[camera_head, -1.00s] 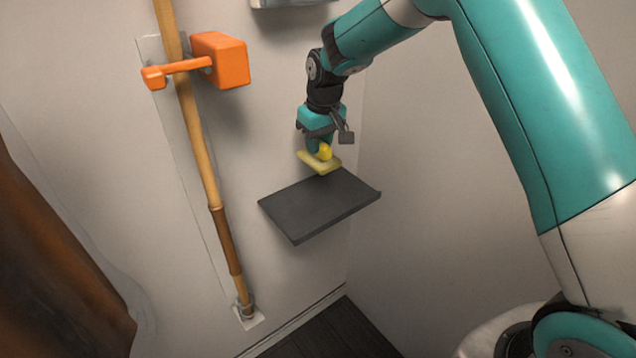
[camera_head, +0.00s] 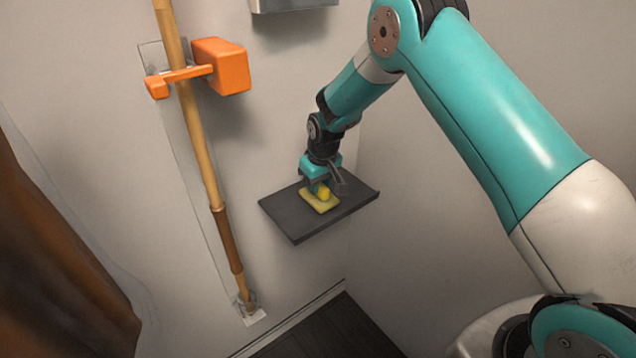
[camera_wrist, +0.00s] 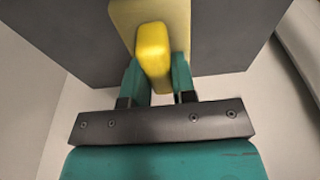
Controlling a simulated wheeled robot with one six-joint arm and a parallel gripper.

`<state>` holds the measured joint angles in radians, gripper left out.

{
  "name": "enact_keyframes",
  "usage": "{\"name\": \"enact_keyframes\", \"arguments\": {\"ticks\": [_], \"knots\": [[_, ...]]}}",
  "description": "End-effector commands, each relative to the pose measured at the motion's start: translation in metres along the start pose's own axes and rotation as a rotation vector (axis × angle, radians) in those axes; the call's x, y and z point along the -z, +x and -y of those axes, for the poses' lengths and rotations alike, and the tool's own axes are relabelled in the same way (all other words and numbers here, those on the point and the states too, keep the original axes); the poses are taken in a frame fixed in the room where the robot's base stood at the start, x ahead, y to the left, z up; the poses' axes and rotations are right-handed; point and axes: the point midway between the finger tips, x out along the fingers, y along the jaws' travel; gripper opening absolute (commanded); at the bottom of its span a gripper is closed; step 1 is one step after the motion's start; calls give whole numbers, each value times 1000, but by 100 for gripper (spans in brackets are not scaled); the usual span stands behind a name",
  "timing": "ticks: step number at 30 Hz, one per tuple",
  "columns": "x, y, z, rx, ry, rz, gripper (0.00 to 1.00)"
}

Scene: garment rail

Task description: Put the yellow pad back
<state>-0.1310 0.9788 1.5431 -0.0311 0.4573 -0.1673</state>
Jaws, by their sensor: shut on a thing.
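The yellow pad (camera_head: 317,202) is a flat pale-yellow plate with a brighter yellow knob on top. It is at the dark grey shelf (camera_head: 290,222), lying flat and apparently touching its top, near the middle. My gripper (camera_head: 321,190) is directly above the pad, shut on its knob. In the wrist view, the fingers of my gripper (camera_wrist: 155,78) stand on either side of the yellow knob, and the pad's plate (camera_wrist: 180,14) shows beyond it over the grey shelf (camera_wrist: 235,35). Part of the pad is hidden by the gripper.
A wooden pole (camera_head: 205,160) with an orange clamp (camera_head: 220,66) stands left of the shelf. A metal box (camera_head: 293,4) is on the wall above. Brown cloth (camera_head: 50,220) hangs at far left. A wall lies close right of the shelf. The shelf's front left is clear.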

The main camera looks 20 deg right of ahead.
Motion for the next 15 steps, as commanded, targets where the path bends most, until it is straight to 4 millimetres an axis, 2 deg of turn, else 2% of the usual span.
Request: {"name": "enact_keyframes", "arguments": {"ticks": [3, 4, 6, 7, 15], "knots": [[-1, 4, 0, 0, 0, 0, 0], [0, 3, 0, 0, 0, 0, 32], [0, 2, 0, 0, 0, 0, 48], [0, 2, 0, 0, 0, 0, 50], [0, 0, 0, 0, 0, 0, 50]]}}
